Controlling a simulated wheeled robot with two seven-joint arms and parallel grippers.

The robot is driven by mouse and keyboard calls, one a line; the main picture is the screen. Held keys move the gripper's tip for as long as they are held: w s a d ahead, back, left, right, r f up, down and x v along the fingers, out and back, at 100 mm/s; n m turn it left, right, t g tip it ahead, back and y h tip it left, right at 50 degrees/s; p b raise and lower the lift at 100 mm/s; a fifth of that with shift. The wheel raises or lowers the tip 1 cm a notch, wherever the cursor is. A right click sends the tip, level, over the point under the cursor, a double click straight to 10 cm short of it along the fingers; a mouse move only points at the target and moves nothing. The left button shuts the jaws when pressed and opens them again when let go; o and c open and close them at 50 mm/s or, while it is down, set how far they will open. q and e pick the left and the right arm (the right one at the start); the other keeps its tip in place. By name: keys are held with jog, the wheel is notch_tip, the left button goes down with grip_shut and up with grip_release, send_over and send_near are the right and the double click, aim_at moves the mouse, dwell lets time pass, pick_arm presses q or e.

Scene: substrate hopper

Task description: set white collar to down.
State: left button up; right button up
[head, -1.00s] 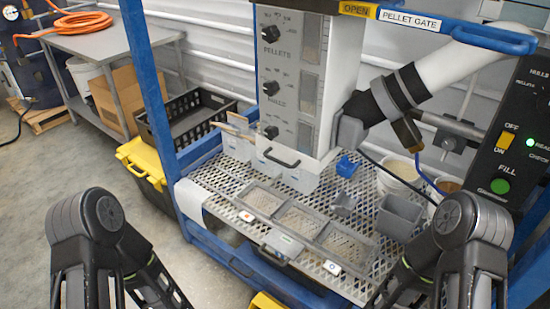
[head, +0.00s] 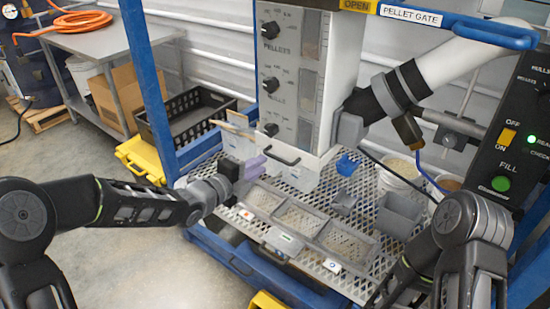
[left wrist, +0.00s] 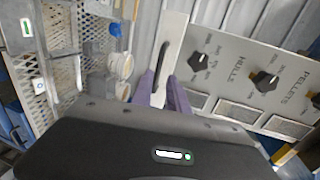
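The white lower section of the hopper front, which I take to be the white collar, carries a black bar handle (head: 282,157) in the head view. My left gripper (head: 256,166), with purple fingers, is just left of this handle. In the left wrist view the fingers (left wrist: 165,92) are apart, and the handle (left wrist: 163,57) lies ahead, in line with the gap between them. I see no grip on it, and contact is unclear. My right gripper is out of view; only its arm shows at lower right.
A three-section grey tray (head: 297,217) lies in front on the mesh shelf. A grey bin (head: 398,215) and a blue scoop (head: 347,166) stand to the right. A blue post (head: 150,80) rises left of the hopper. The FILL panel (head: 505,150) is at far right.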

aim_at(274, 158)
pick_arm(q)
jog(key=p+x, duration=0.1)
jog(key=x, duration=0.6)
jog(key=shift+w+d+f+p, duration=0.15)
jog(key=shift+w+d+p, duration=0.1)
jog(key=shift+w+p, duration=0.1)
jog(key=shift+c, duration=0.4)
grip_shut()
dwell(0.9)
